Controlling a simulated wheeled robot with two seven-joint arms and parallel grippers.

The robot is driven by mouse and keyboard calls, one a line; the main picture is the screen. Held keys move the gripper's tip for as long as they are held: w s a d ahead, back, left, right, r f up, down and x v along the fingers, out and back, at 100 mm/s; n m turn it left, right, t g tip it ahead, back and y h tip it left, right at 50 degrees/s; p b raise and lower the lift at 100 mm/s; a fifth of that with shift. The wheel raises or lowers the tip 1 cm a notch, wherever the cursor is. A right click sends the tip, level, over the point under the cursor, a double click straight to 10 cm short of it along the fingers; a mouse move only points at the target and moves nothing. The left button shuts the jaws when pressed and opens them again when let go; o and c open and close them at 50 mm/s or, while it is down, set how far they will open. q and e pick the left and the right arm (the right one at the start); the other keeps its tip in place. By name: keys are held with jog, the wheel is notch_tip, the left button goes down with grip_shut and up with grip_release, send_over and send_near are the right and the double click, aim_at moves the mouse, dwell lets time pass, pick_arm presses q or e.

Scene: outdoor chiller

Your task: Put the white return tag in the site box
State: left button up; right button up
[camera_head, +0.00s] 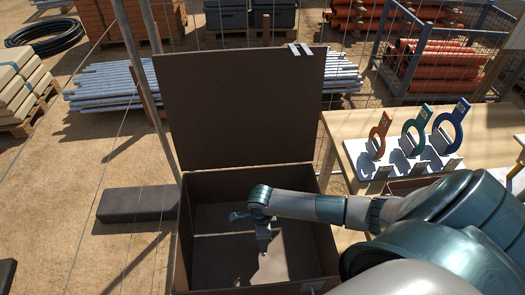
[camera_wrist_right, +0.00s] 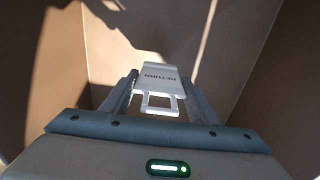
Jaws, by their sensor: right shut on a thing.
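The white return tag (camera_wrist_right: 158,76) is between the fingers of my right gripper (camera_wrist_right: 160,90), its "RETURN" lettering showing in the right wrist view. My right gripper also shows in the head view (camera_head: 264,242), pointing down inside the open brown site box (camera_head: 255,181). The gripper is shut on the tag. The box walls surround them in the wrist view. The tag itself is hard to make out in the head view against a bright sunlit patch. The box lid (camera_head: 240,105) stands up at the back. My left gripper is not in view.
A wooden table (camera_head: 345,130) stands right of the box. A white rack (camera_head: 372,168) on it holds an orange tag (camera_head: 379,134), a teal tag (camera_head: 416,128) and a blue tag (camera_head: 454,124). A dark block (camera_head: 138,204) lies on the ground left of the box.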

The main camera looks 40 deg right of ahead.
jog(key=shift+f+b, duration=1.5)
jog(key=shift+f, duration=0.5)
jog(key=shift+f, duration=0.1)
jog(key=o, duration=1)
jog(key=shift+o, duration=0.2)
notch_tip(320, 180, up, 12)
jog(key=p, duration=0.9)
jog(key=shift+a, duration=0.1)
